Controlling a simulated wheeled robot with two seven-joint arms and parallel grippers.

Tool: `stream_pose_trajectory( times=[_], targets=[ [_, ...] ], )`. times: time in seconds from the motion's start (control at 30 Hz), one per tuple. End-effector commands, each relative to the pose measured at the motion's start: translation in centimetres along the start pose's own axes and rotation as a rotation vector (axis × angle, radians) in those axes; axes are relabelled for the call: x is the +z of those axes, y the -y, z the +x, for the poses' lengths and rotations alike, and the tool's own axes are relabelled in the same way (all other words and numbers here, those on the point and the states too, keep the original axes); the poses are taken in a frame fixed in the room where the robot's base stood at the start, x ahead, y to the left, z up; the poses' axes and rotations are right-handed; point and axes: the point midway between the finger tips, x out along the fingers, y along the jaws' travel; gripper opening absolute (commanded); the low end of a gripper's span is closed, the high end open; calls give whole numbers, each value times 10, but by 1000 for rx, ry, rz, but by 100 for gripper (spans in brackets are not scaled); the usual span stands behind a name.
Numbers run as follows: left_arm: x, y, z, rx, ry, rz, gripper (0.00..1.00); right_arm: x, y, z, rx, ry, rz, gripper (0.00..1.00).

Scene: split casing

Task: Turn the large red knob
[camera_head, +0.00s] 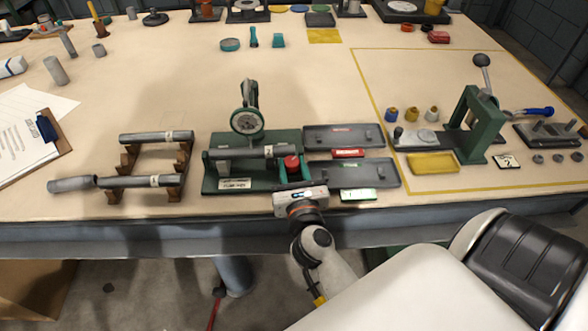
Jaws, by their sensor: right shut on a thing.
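The large red knob (291,161) is at the right end of a green fixture (212,184) near the table's front edge. The fixture carries a round dial gauge (246,121) and a grey shaft lying across it. My right gripper (294,172) reaches in from the front edge, with its fingers on either side of the red knob, shut on it. The lower part of the knob is hidden by the gripper. My left gripper is not in view.
Grey shafts (140,181) rest on brown supports to the left. Two dark trays (375,174) lie close on the right, with red and green labels. A green lever press (478,125) stands further right. The table behind the fixture is mostly clear.

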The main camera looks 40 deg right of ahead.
Motion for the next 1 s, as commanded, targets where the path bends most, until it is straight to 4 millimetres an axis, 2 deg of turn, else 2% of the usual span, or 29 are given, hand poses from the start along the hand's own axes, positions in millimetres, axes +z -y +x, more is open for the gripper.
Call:
stream_pose_trajectory(
  times=[0.57, 0.6, 0.63, 1.0],
  targets=[
    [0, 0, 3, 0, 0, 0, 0, -1, 1, 0, 36, -2, 0, 11],
    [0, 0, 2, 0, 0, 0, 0, -1, 1, 0, 36, -2, 0, 38],
    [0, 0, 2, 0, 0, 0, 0, -1, 1, 0, 36, -2, 0, 42],
    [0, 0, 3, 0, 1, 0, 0, 0, 2, 1, 35, 0, 0, 42]
  ],
)
